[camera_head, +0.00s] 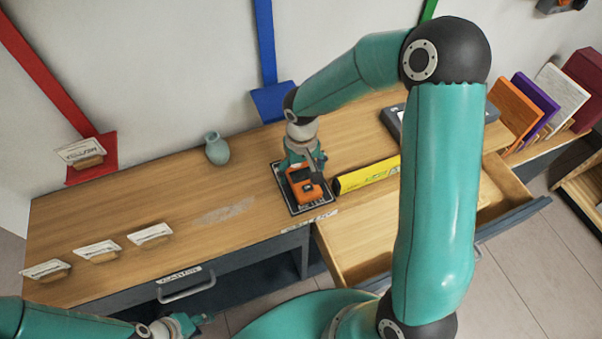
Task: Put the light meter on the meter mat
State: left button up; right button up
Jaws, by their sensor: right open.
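The orange light meter (306,190) with a dark screen lies over the dark, pale-bordered meter mat (295,207) near the middle of the bench. It appears to rest on the mat; the mat's edges show around it. My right gripper (305,164) is open at the far end of the meter, very close to it. The fingers partly overlap the meter's top end, so contact cannot be told. My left gripper (194,322) is low at the left, in front of the bench and far from the meter. Its jaw opening is unclear.
A yellow box (367,176) lies just right of the mat. A green vase (216,149) stands behind left. Several card holders (150,234) stand at the left. An open drawer (362,238) juts out in front. Bare wood lies left of the mat.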

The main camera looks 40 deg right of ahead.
aim_at(301, 176)
notch_tip(301, 176, up, 10)
jog(key=shift+r, duration=0.15)
dwell(0.7)
